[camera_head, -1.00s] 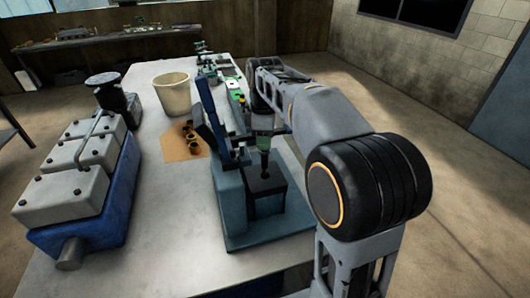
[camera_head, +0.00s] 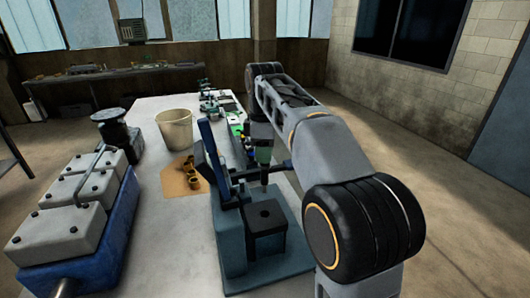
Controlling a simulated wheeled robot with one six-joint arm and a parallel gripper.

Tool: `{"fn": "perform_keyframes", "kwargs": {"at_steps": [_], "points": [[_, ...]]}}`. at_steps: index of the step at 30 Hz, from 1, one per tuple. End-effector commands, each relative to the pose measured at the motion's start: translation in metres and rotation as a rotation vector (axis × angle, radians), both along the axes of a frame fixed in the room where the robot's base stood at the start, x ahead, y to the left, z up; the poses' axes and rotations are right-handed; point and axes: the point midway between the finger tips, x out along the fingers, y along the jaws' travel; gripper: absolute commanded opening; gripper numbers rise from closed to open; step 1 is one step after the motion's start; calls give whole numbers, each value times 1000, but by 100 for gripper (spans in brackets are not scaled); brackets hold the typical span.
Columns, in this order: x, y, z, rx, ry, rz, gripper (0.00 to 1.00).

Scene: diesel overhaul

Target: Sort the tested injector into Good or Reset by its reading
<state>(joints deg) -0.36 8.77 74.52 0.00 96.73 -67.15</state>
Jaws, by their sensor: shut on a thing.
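The blue-grey test stand (camera_head: 229,240) stands on the bench in the middle, with a tall dark blue lever or panel (camera_head: 210,150) and a dark-topped block (camera_head: 266,214). My gripper (camera_head: 263,155) is above this block, small and partly merged with my arm. It is shut on the injector (camera_head: 264,178), of which only a short dark lower part shows, upright and above the block. A green-marked tray or fixture (camera_head: 236,130) lies behind the stand, partly hidden by my arm. I cannot read any label or test reading.
A blue engine block with grey covers (camera_head: 70,235) fills the left of the bench (camera_head: 160,260). A cream bucket (camera_head: 175,129) and a brown mat (camera_head: 174,183) with several brass-coloured rings (camera_head: 193,172) stand left of the stand. A second bench (camera_head: 125,78) is along the back wall.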

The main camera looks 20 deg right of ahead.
Motion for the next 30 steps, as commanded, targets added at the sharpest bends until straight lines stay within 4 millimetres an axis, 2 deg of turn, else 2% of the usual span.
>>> {"fn": "perform_keyframes", "kwargs": {"at_steps": [1, 6, 30], "points": [[0, 0, 0, 0, -1, 0, 17], [0, 0, 0, 0, -1, 0, 0], [0, 1, 1, 0, -2, 2, 0]]}}
